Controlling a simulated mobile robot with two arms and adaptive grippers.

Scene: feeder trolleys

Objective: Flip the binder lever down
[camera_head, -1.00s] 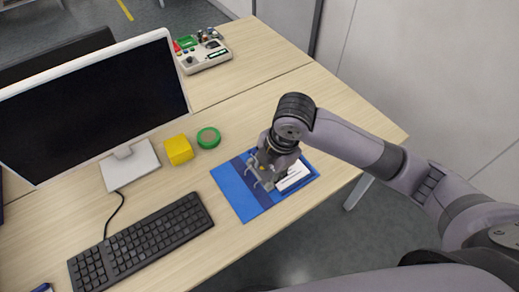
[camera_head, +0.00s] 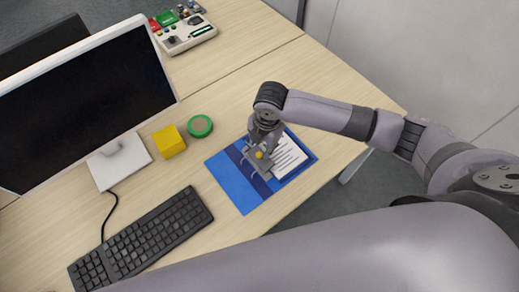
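The blue binder (camera_head: 234,186) lies open on the wooden desk near its front edge, with white paper (camera_head: 291,154) on its right part. Metal binder parts show around the dark spine strip, partly covered by my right gripper. My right gripper (camera_head: 257,168) points down over the spine, at or very close to the metal parts. A small yellow spot shows there; I cannot tell whether it belongs to the gripper or the binder. The lever is not clearly distinguishable. The fingertips blend with the metal, so their opening is unclear. My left gripper is out of view.
A yellow cube (camera_head: 169,141) and a green tape roll (camera_head: 200,126) stand left of the binder. A black keyboard (camera_head: 141,240) and a monitor (camera_head: 85,100) are further left. A pale device (camera_head: 186,36) sits at the back.

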